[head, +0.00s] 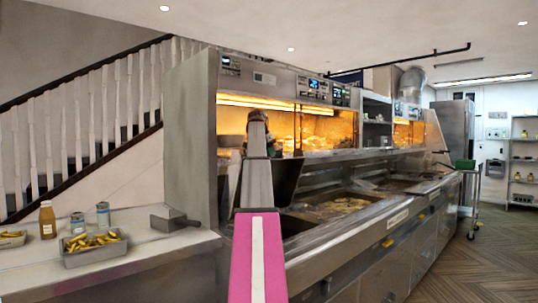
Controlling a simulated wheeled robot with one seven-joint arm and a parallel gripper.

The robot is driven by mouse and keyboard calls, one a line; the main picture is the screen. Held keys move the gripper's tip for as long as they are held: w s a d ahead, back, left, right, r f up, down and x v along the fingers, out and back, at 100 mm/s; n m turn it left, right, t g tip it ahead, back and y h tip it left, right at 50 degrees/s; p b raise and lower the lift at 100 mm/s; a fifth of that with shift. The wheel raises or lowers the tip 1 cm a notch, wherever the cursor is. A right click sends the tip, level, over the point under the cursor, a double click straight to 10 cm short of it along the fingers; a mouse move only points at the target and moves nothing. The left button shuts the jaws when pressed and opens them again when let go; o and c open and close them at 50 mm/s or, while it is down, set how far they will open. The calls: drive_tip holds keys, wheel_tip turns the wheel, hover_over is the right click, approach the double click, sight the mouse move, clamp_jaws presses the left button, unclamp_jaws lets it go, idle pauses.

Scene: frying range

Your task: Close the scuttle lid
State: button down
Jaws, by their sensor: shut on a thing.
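My arm reaches forward up the middle of the head view, a pink link with a white stripe below and grey links above. My gripper (258,122) is at its far dark end, in front of the lit glass cabinet. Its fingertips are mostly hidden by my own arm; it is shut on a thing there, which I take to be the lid. A dark slanted panel, seemingly the scuttle lid (285,180), stands raised just right of my arm, its left part hidden. Below it is the dark scuttle opening (297,224) at the near end of the range.
Frying pans with food (345,205) lie right of the scuttle along the steel range (375,245). The left counter (120,270) holds a chip tray (92,257), a sauce bottle (47,220), cans and a steel scoop (178,219). The floor (480,265) at right is clear.

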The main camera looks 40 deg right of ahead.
drive_tip(key=s+d+f+m+t, duration=0.1)
drive_tip(key=s+f+t, duration=0.3)
drive_tip(key=s, duration=0.5)
drive_tip(key=s+f+m+t, duration=0.1)
drive_tip(key=s+f+t, duration=0.2)
drive_tip(key=s+f, duration=0.45)
drive_tip(key=s+f+t, duration=0.1)
drive_tip(key=s+f, duration=0.1)
drive_tip(key=f, duration=0.2)
drive_tip(key=s+f+t, duration=0.2)
drive_tip(key=s+f, duration=0.1)
drive_tip(key=f, duration=0.2)
drive_tip(key=s+d+f+t, duration=0.1)
drive_tip(key=s+f, duration=0.2)
drive_tip(key=f, duration=0.1)
drive_tip(key=shift+f+m+t, duration=0.3)
drive_tip(key=shift+t, duration=0.1)
drive_tip(key=shift+s+f, duration=0.2)
drive_tip(key=shift+f, duration=0.7)
drive_tip(key=shift+f, duration=0.1)
drive_tip(key=c, duration=1)
unclamp_jaws()
drive_tip(key=shift+w, duration=0.1)
